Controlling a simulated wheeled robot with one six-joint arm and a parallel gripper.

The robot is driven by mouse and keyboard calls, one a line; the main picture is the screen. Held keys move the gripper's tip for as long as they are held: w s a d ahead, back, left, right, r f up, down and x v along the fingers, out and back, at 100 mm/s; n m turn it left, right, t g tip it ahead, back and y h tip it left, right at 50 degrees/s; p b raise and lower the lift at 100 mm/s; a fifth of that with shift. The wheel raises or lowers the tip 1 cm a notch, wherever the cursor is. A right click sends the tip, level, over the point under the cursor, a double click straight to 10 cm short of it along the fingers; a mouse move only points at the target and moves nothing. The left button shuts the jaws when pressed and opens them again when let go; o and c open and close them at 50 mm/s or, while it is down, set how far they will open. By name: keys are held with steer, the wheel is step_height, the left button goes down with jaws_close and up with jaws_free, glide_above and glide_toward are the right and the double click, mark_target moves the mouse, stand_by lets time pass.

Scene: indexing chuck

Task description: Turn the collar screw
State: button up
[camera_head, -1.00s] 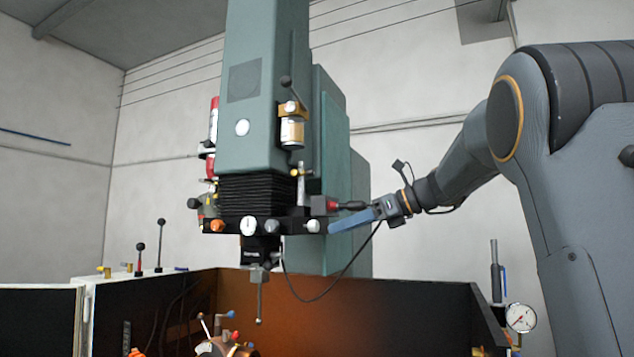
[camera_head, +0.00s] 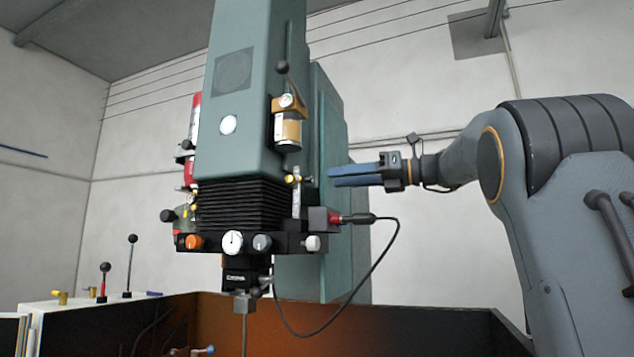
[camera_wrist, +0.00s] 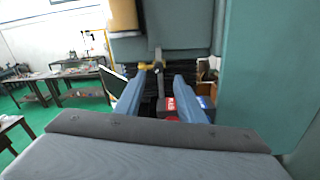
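A small brass screw (camera_head: 292,179) with a dark end sits on a collar around a thin vertical rod (camera_head: 296,205) at the machine head's right side; I take it for the collar screw. In the wrist view the brass screw (camera_wrist: 148,65) shows just beyond my fingertips, near the middle, with the rod (camera_wrist: 158,85) below it. My gripper (camera_head: 330,177) has blue fingers pointing left at about the screw's height, with a visible gap to it. In the wrist view my gripper (camera_wrist: 165,72) is open, its fingers apart with nothing held between them.
A red plug (camera_head: 336,218) with a hanging black cable (camera_head: 388,262) is below my gripper. The black bellows (camera_head: 240,207) and the knob bar (camera_head: 262,242) stand left. A brass-bracketed cylinder (camera_head: 287,125) hangs above the screw. The green column (camera_wrist: 250,80) fills the wrist view's right.

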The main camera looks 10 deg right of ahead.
mark_target(308, 179)
steer(key=p+x, duration=0.1)
steer(key=x, duration=0.5)
steer(key=shift+a, duration=0.4)
jaws_close()
